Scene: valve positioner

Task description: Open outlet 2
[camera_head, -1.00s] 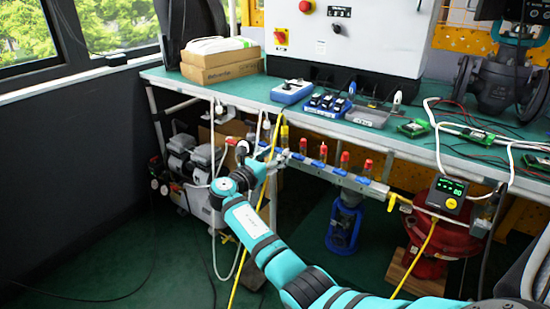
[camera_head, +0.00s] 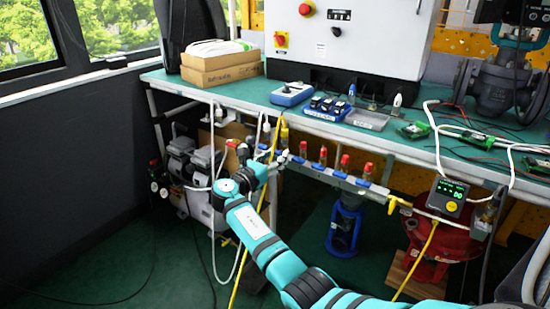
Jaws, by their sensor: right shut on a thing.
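The manifold (camera_head: 333,179) is a pale metal bar along the front of the bench, just below its edge. Several outlet valves with red tops and blue parts stand on it, including one near its left end (camera_head: 303,149), a second (camera_head: 323,156) and a third (camera_head: 345,163). No outlet numbers are legible. My right gripper (camera_head: 243,151) is left of these valves, near the manifold's left end. It is shut on a small part that its own fingers and wrist mostly hide. My left gripper is out of view.
A yellow hose (camera_head: 263,190) and white cables hang close to my right wrist. The green bench top (camera_head: 400,150) overhangs the manifold. A compressor (camera_head: 192,165) stands on the floor behind.

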